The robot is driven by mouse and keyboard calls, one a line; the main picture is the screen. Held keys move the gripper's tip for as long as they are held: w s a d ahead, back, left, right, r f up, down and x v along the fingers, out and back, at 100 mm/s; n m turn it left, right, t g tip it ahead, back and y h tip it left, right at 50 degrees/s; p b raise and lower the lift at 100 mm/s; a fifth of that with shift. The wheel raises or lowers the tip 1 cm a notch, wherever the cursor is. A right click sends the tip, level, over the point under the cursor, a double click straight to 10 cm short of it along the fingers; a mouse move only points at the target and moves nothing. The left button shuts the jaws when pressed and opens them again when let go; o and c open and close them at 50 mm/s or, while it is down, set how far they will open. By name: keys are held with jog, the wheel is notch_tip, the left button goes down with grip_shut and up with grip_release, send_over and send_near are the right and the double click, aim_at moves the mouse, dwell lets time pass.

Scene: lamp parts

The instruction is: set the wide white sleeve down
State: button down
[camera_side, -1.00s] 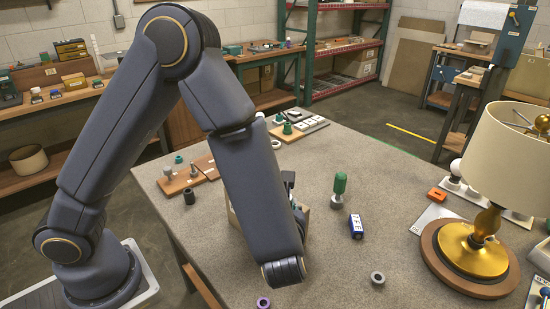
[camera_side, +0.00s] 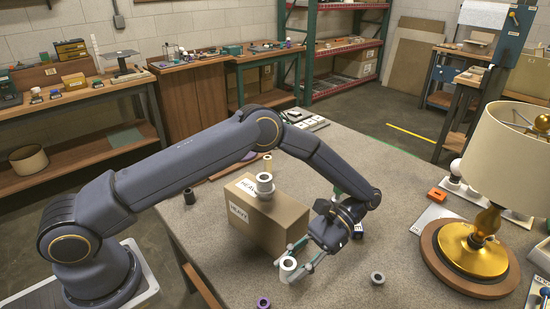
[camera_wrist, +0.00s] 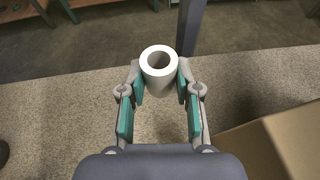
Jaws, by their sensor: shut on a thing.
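The wide white sleeve (camera_side: 288,264) is between the fingertips of my gripper (camera_side: 296,258), in front of the cardboard box. The gripper is shut on it. In the wrist view the white sleeve (camera_wrist: 158,69) shows its round open end, with the fingertips of my gripper (camera_wrist: 159,80) touching it on both sides. The sleeve appears to be above the table, near its front edge; its exact height is hard to tell.
A grey ring (camera_side: 377,278) and a purple ring (camera_side: 263,303) lie nearby. The lamp (camera_side: 482,240) stands at right. Table between ring and lamp is clear.

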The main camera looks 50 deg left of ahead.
jog(key=w+d+r+n+t+h, duration=0.1)
jog(key=w+r+n+t+h, duration=0.2)
jog(key=w+n+t+h, duration=0.75)
jog(key=n+t+y, duration=0.3)
jog(key=n+t, duration=1.2)
jog(key=n, duration=0.7)
send_over(310, 186)
jog(key=shift+m, duration=0.25)
notch_tip(310, 186, down, 8)
jog(key=shift+a+f, duration=0.1)
jog(key=shift+f, duration=2.05)
